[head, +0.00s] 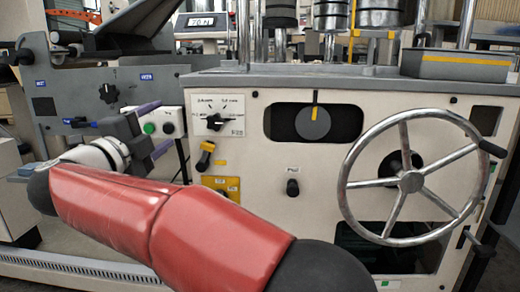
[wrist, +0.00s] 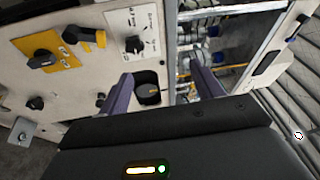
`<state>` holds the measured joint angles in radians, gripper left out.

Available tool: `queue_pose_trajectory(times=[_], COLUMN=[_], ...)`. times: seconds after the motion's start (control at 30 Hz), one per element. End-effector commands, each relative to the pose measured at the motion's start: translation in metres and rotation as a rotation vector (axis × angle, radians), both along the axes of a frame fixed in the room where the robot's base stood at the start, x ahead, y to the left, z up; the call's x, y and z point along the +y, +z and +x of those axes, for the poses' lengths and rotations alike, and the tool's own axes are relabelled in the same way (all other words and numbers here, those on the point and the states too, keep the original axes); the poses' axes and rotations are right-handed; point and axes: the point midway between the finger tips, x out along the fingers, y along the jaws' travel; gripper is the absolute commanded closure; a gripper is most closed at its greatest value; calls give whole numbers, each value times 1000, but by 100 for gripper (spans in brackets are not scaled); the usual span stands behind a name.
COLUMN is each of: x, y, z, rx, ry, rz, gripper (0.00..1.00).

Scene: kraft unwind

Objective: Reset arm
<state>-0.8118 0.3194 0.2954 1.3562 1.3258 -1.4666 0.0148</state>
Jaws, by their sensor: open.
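My gripper (head: 155,128) is at the left of the head view, with its two purple fingers spread apart and nothing between them. My red and white arm reaches up to it from the bottom. The fingers appear in front of a white control box (head: 170,122) with a green button, partly covering it. In the wrist view my gripper (wrist: 160,68) is also open, with the machine's front panel and an open frame bay beyond the fingertips. I cannot tell the exact gap to the machine, and no contact shows.
The machine front carries a selector dial (head: 216,120), a yellow switch plate (head: 220,187), a black knob (head: 292,187) and a large spoked handwheel (head: 410,181) at right. A grey cabinet (head: 75,95) stands at left.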

Motion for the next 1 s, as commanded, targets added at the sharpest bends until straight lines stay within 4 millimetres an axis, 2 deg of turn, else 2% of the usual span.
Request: queue_pose_trajectory(times=[0.03, 0.27, 0.4, 0.5, 0.57, 0.67, 0.77, 0.87, 1.0], x=[-6, -26, -45, -65, -81, -111, -150, -197, -261], y=[11, 55, 81, 92, 88, 66, 26, -24, -91], z=[4, 18, 21, 18, 14, 0, -22, -53, -108], rx=[-18, -104, -142, -135, -102, 3, 167, 379, 685], ry=[18, 158, 270, 374, 440, 545, 641, 724, 819], rz=[-18, -159, -313, -483, -603, -802, -977, -1116, -1222], gripper=[34, 34, 34, 34, 34, 34, 34, 34, 34])
